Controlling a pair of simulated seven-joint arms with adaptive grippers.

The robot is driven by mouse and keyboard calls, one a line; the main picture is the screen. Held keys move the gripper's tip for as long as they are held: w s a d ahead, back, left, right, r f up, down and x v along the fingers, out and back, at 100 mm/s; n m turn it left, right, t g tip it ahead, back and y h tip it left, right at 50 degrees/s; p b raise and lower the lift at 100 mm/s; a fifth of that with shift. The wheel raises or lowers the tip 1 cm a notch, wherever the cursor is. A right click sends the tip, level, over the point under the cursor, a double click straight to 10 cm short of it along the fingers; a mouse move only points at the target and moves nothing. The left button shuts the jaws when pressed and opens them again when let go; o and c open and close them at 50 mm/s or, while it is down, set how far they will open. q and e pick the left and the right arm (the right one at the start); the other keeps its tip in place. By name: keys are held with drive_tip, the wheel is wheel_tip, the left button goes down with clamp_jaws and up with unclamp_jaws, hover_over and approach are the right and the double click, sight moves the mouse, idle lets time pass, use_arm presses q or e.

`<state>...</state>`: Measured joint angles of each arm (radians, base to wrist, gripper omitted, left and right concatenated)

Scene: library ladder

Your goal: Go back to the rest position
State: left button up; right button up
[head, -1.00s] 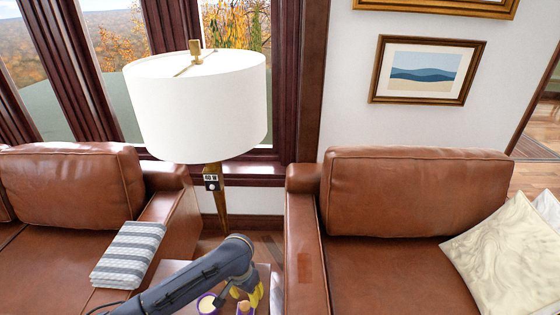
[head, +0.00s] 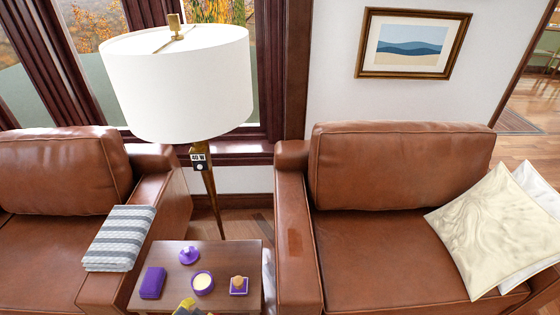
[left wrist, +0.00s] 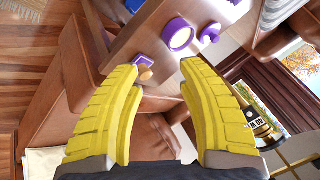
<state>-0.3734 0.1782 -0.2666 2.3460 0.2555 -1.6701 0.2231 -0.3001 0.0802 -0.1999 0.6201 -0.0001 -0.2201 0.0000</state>
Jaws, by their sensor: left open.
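My left gripper (left wrist: 158,80) shows in the left wrist view as two yellow fingers, spread apart with nothing between them. In the head view only its yellow tips (head: 187,306) show at the bottom edge, over the front of the small wooden side table (head: 222,259). In the left wrist view the table's items lie beyond the fingertips. My right gripper is in neither view.
The table holds a purple box (head: 152,283), a purple lid (head: 189,255), a purple candle (head: 202,283) and a small purple item (head: 239,286). A floor lamp (head: 178,85) stands behind it. Leather armchairs (head: 402,165) flank it; the left one carries a striped blanket (head: 120,238).

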use_arm(q)
drive_tip(key=s+a+r+y, duration=0.3)
drive_tip(key=s+a, duration=0.4)
drive_tip(key=a, duration=0.1)
drive_tip(key=s+d+f+g+h, duration=0.1)
drive_tip(key=d+f, duration=0.2)
drive_tip(key=f, duration=1.2)
drive_tip(key=s+d+f+g+h, duration=0.2)
drive_tip(key=f, duration=1.4)
drive_tip(key=s+f+n+g+h, duration=0.1)
drive_tip(key=s+f+n+g, duration=0.1)
drive_tip(key=s+f, duration=1.8)
drive_tip(key=shift+s+f+n+g, duration=0.2)
drive_tip(key=shift+s+n+g, duration=0.1)
drive_tip(key=shift+s+n, duration=0.3)
drive_tip(key=shift+d, duration=0.1)
